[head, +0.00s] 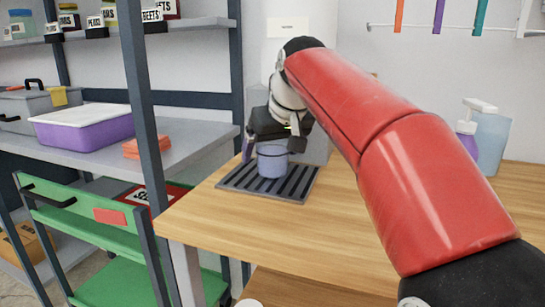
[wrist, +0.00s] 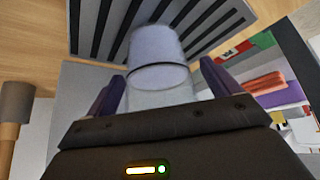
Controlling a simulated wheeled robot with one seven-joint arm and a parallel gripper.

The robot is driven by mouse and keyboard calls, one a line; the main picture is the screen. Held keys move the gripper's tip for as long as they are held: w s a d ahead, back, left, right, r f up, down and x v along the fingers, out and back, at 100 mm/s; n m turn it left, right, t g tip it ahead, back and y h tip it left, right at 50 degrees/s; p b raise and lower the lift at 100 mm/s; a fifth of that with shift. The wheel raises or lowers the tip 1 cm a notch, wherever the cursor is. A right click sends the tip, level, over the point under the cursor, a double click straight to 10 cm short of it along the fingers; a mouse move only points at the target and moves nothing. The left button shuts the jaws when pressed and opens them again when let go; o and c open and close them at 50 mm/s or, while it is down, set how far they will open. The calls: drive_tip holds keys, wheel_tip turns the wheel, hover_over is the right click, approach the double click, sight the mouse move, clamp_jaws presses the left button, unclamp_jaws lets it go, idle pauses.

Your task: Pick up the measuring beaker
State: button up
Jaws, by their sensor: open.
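The measuring beaker (head: 272,162) is a small, pale bluish-purple cup with a dark line around it. It stands upright on a dark slatted rack (head: 235,184) near the table's left edge. My gripper (head: 271,147) is at the beaker's upper part, in front of the white wall unit. In the wrist view the beaker (wrist: 158,48) lies between and just beyond the purple fingers of my open gripper (wrist: 162,75). I see a gap at the fingers and no clear contact. The beaker's near end looks see-through there.
The wooden table (head: 370,222) is clear at its front. Spray bottles (head: 490,135) stand at the back right. A grey shelf (head: 190,150) with a purple tub (head: 85,130) and orange pieces (head: 146,147) is at the left. A green cart (head: 100,235) stands below.

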drive_tip(key=shift+c, duration=0.4)
drive_tip(key=c, duration=1.2)
drive_tip(key=shift+r+p, duration=0.2)
drive_tip(key=shift+p, duration=0.1)
